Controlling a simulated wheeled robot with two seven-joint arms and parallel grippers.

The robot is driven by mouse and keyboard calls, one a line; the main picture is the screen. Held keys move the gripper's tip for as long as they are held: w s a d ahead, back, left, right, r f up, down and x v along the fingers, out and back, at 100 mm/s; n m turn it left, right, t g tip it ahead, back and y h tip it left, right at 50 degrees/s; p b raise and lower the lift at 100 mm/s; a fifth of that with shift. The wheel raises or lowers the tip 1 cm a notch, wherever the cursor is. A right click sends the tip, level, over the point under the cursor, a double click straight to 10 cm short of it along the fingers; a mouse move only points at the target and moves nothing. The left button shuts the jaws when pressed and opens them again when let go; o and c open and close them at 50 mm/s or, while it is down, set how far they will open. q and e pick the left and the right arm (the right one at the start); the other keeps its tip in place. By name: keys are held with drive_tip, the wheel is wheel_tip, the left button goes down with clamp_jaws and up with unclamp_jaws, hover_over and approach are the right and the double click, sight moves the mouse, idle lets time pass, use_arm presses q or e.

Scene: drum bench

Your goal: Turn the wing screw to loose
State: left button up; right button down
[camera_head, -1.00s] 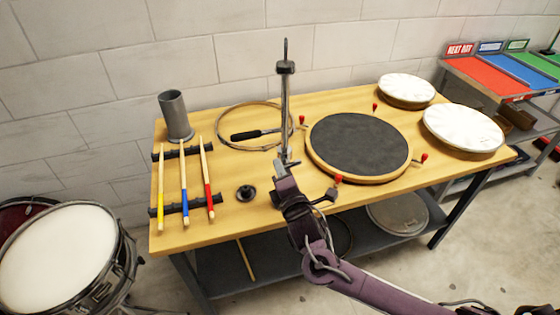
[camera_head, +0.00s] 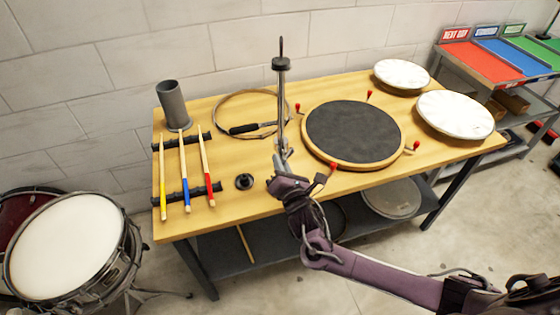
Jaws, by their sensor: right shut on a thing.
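A metal stand (camera_head: 281,100) rises upright from the left-middle of the wooden bench, with a dark round piece (camera_head: 281,64) near its top. My right gripper (camera_head: 281,168) reaches in from the lower right, at the foot of the stand. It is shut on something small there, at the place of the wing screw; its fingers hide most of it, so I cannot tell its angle. My left gripper is not in view.
A round dark practice pad (camera_head: 352,133) with red-handled clamps lies right of my gripper. Drumsticks (camera_head: 184,170) rest on a rack at left, with a grey cup (camera_head: 173,104) behind. A black knob (camera_head: 244,181) lies close by. White drums (camera_head: 455,115) stand at right.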

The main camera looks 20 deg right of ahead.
idle(0.4)
drive_tip(key=c, duration=1.5)
unclamp_jaws()
drive_tip(key=s+b, duration=0.1)
drive_tip(key=s, duration=0.6)
drive_tip(key=shift+s+b, duration=0.3)
drive_tip(key=shift+s, duration=0.1)
drive_tip(key=shift+d, duration=0.1)
